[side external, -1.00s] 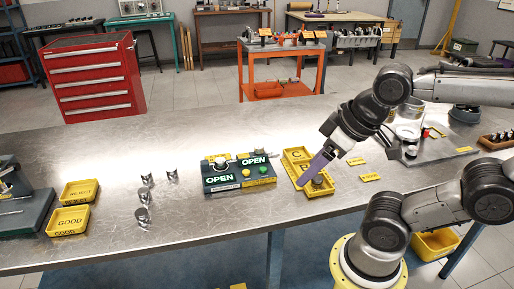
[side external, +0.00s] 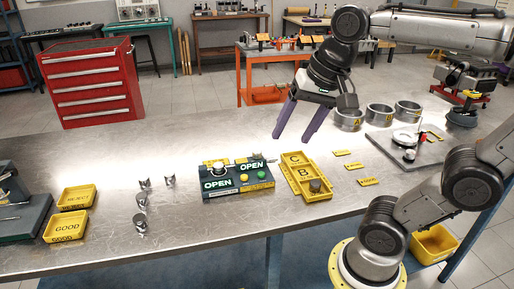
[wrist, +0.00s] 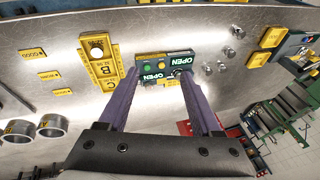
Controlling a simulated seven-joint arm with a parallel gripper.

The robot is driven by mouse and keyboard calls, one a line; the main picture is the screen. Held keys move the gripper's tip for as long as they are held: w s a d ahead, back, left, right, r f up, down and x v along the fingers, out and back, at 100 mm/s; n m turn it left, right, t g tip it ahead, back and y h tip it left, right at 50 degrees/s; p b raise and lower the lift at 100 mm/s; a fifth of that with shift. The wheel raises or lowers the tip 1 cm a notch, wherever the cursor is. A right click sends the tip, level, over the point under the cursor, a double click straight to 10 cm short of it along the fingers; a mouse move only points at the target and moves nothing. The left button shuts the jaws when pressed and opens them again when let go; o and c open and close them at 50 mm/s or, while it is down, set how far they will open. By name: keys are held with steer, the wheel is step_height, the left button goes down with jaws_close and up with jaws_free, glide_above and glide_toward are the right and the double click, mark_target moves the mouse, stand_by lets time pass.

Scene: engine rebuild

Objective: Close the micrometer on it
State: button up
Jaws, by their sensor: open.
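The micrometer station (side external: 238,183) is a dark green box on the bench with two lit OPEN signs and coloured buttons. A small round grey part (side external: 218,169) sits at its back left; I cannot tell whether it lies between measuring faces. My gripper (side external: 292,139) hangs above the bench, behind and right of the station, purple fingers apart and empty. In the wrist view the station (wrist: 165,68) lies beyond the spread fingertips, its right part partly hidden by a finger. The yellow lettered tray (side external: 303,190) stands right of the station, with a grey cylinder (side external: 315,185) in its near compartment.
Several small metal pistons (side external: 141,199) stand left of the station. Yellow REJECT (side external: 77,197) and GOOD (side external: 65,226) trays lie farther left. Lettered rings (side external: 379,114) and a gauge plate (side external: 405,150) are at the right. Bare bench lies in front of the station.

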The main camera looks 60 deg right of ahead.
steer(key=w+d+r+m+g, duration=0.1)
steer(key=w+d+r+m, duration=0.15)
steer(key=w+m, duration=0.2)
steer(key=m+g, duration=0.3)
steer(key=m, duration=0.3)
glide_above(257, 151)
step_height(257, 151, down, 7)
step_height(257, 151, down, 13)
steer(key=shift+f, duration=0.1)
jaws_close()
